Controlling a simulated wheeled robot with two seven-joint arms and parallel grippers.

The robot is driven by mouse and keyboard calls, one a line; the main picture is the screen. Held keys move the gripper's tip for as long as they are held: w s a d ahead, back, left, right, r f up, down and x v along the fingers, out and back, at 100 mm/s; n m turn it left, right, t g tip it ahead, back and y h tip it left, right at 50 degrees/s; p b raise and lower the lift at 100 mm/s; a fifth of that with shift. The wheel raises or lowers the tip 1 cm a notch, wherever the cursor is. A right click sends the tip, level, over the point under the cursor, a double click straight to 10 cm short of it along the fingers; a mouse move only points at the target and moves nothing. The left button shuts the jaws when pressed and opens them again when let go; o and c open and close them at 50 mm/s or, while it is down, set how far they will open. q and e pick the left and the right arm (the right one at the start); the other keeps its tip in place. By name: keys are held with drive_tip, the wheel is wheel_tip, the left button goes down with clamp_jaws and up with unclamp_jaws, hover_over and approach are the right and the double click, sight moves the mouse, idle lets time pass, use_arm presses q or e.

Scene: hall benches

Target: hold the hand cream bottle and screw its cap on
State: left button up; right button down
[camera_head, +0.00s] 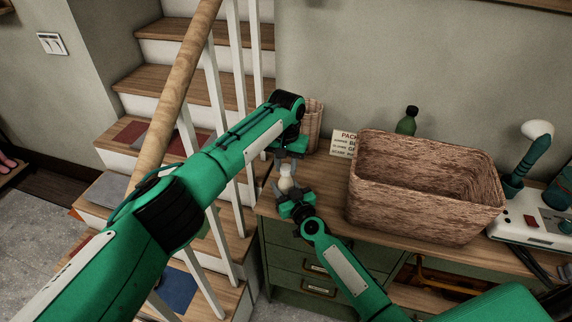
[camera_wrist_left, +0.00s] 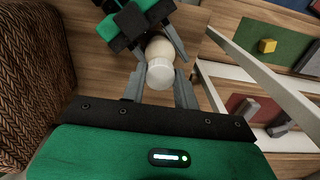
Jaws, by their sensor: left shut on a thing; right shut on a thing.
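The hand cream bottle (camera_head: 286,184) is small and cream-coloured, held upright above the left end of the wooden bench top. In the left wrist view its body (camera_wrist_left: 158,47) shows beyond the white ridged cap (camera_wrist_left: 160,73), which sits at the bottle's top end. Whether the cap is seated or threaded cannot be told. My left gripper (camera_head: 288,163) comes from above, and its fingers (camera_wrist_left: 160,88) are shut on the cap, one on either side. My right gripper (camera_head: 288,193) comes from the front and is shut on the bottle's body, partly hiding it.
A large wicker basket (camera_head: 425,190) stands right of the grippers, with a green bottle (camera_head: 407,121) and a printed card (camera_head: 343,143) behind. A woven holder (camera_head: 314,125) stands behind my left gripper. White stair railings (camera_head: 238,100) rise close on the left.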

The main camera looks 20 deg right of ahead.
use_arm(q)
drive_tip(key=o, duration=1.1)
drive_tip(key=shift+o, duration=0.2)
drive_tip(key=shift+r, duration=0.1)
wheel_tip(320, 180, up, 12)
use_arm(e)
drive_tip(key=c, duration=0.7)
unclamp_jaws()
